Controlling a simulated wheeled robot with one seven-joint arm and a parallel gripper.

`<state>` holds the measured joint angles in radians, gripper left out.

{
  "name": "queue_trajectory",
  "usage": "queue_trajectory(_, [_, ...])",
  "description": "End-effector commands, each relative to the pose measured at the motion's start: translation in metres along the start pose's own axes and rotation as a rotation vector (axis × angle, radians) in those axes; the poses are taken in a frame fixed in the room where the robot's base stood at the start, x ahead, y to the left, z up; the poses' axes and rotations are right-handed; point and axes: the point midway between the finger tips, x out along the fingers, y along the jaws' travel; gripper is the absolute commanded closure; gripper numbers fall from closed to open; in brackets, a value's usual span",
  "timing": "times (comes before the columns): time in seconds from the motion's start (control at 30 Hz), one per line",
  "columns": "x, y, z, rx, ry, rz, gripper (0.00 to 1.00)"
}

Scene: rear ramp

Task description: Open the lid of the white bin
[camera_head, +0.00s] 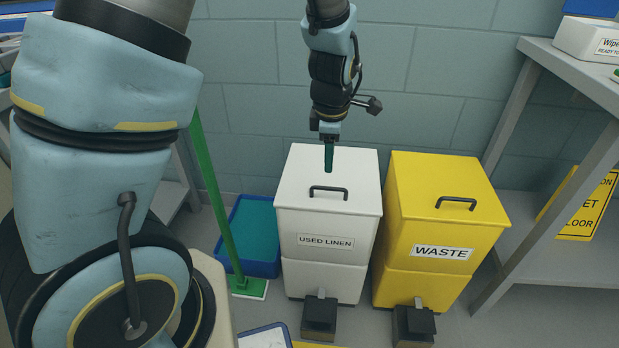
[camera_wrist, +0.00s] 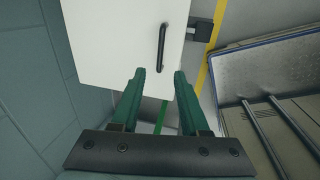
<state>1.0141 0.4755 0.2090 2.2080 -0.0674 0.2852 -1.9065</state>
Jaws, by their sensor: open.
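The white bin (camera_head: 322,278) stands against the wall with a "USED LINEN" label on its front. Its white lid (camera_head: 345,168) is shut, with a dark bar handle (camera_head: 328,193) near the front edge. My gripper (camera_head: 328,168) points down over the lid, behind the handle in the head view. In the wrist view my gripper (camera_wrist: 160,73) shows two green fingers apart with nothing between them. The handle (camera_wrist: 162,47) lies just beyond the fingertips there, and they look apart from it. The gap in height to the lid is hard to tell.
A yellow "WASTE" bin (camera_head: 430,240) stands close on the right. Dark pedals (camera_head: 319,315) stick out at the bins' feet. A green mop handle (camera_head: 211,190) and a blue tub (camera_head: 247,263) are on the left. A grey shelf (camera_head: 575,75) stands at the right.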

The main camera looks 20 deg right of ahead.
Motion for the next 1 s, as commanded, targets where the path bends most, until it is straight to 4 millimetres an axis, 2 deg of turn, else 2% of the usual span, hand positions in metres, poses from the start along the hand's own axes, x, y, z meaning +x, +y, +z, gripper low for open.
queue_trajectory(0.3, [0.057, -0.001, -0.002, 0.0, 0.002, -0.005, 0.55])
queue_trajectory(0.5, [0.086, -0.001, -0.002, 0.001, 0.002, -0.003, 0.55])
queue_trajectory(0.7, [0.099, -0.001, -0.001, 0.001, 0.0, -0.001, 0.55])
queue_trajectory(1.0, [0.099, 0.0, -0.001, 0.001, 0.0, -0.001, 0.57])
